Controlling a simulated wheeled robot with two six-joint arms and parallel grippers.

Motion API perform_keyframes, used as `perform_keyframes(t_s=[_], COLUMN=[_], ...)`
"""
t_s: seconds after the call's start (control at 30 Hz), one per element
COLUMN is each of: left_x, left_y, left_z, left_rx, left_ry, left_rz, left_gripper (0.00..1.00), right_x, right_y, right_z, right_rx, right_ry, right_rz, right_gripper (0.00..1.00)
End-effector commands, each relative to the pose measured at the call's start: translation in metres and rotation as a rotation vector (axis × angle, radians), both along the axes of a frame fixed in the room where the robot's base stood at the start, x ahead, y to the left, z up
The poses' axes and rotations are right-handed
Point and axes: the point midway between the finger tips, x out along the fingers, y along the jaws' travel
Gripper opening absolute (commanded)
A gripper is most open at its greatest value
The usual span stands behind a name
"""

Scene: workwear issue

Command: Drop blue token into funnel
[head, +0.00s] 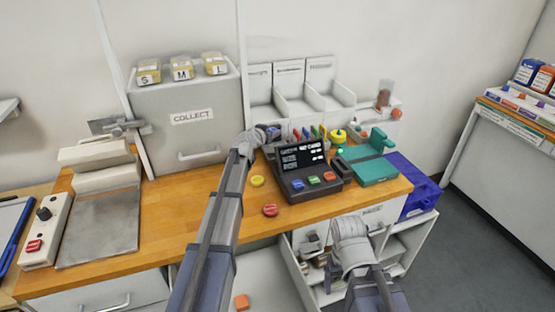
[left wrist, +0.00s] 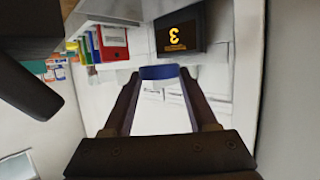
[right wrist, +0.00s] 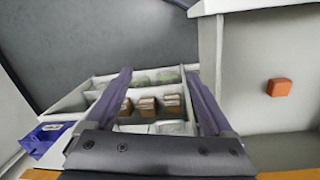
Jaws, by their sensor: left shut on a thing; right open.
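My left gripper (head: 272,136) is behind the dark till, above the back of the counter. In the left wrist view its fingers (left wrist: 160,82) are shut on the blue token (left wrist: 158,72), seen edge-on between the tips. My right gripper (head: 314,250) is low in front of the counter; in the right wrist view its fingers (right wrist: 157,76) are apart and empty. I cannot make out a clear funnel. A yellow rounded piece (head: 338,136) stands behind the till, and a reddish-brown upright piece (head: 384,97) is at the back right.
The till (head: 308,172) stands mid-counter, beside a teal device (head: 367,163). A yellow disc (head: 257,181) and a red disc (head: 270,210) lie on the wooden counter (head: 180,215). Open shelves (head: 400,253) are below the right end. An orange block (right wrist: 279,87) lies low down.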

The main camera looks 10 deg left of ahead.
Motion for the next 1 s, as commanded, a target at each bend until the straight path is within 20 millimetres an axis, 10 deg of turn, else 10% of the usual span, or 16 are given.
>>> perform_keyframes(t_s=[0.47, 0.5, 0.8, 1.0], left_x=[0.000, 0.000, 0.000, 0.000], left_y=[0.000, 0.000, 0.000, 0.000], left_z=[-0.021, -0.021, -0.021, -0.021], left_rx=[0.000, 0.000, 0.000, 0.000], left_ry=[0.000, 0.000, 0.000, 0.000], left_rz=[0.000, 0.000, 0.000, 0.000], left_gripper=[0.05, 0.61, 0.93, 0.93], right_x=[0.000, 0.000, 0.000, 0.000], right_y=[0.000, 0.000, 0.000, 0.000], right_z=[-0.021, -0.021, -0.021, -0.021], right_rx=[0.000, 0.000, 0.000, 0.000], right_ry=[0.000, 0.000, 0.000, 0.000], right_rz=[0.000, 0.000, 0.000, 0.000], right_gripper=[0.87, 0.87, 0.87, 0.87])
